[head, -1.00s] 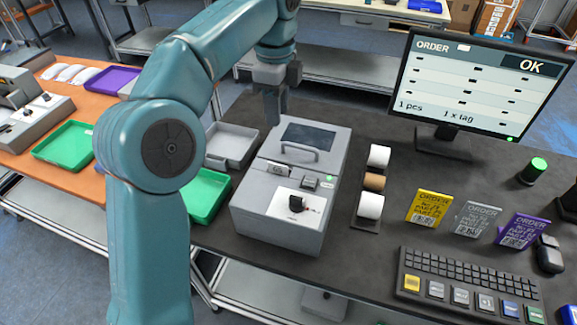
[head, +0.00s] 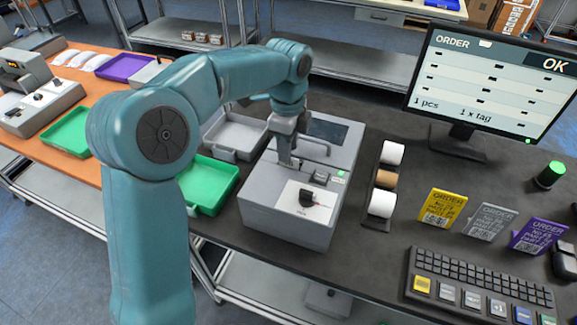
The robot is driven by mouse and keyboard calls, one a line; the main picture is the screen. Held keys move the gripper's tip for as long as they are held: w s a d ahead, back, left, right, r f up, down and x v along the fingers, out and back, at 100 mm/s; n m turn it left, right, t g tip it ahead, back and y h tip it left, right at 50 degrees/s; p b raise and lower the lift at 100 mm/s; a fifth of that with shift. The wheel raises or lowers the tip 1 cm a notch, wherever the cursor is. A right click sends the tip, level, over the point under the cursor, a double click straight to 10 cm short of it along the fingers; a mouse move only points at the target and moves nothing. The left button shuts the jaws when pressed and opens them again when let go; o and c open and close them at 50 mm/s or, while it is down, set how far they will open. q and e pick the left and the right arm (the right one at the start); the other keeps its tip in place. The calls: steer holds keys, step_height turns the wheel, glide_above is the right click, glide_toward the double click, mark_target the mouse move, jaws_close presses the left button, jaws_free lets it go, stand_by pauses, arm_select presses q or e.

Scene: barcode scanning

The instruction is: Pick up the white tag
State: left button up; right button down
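A grey label printer (head: 262,205) stands on the dark table, with a dark window in its lid and a white front panel (head: 291,208) bearing a black knob. My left gripper (head: 289,162) points down at the printer's top, at the slot in front of the lid handle. Its fingers look close together, but I cannot make out whether they are open or shut. A white tag cannot be clearly told apart; the slot is largely covered by the fingers. My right gripper is not in view.
The monitor (head: 490,85) reads "ORDER OK, 1 pcs, 1 x tag". Paper rolls (head: 382,203) stand right of the printer, then yellow, grey and purple order cards (head: 441,207) behind a keyboard (head: 480,287). A green tray (head: 210,183) and grey tray (head: 238,137) lie to the left.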

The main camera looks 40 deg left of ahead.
mark_target(289, 167)
arm_select(q)
step_height(289, 167, down, 2)
steer(key=shift+a+f, duration=0.1)
steer(key=shift+f, duration=0.1)
steer(key=shift+w+d+f, duration=0.2)
steer(key=shift+w+f, duration=0.05)
steer(key=shift+s, duration=0.1)
steer(key=shift+s+a+r, duration=0.1)
steer(key=shift+s+a, duration=0.05)
jaws_close()
steer(key=shift+w, duration=0.2)
steer(key=shift+s, duration=0.1)
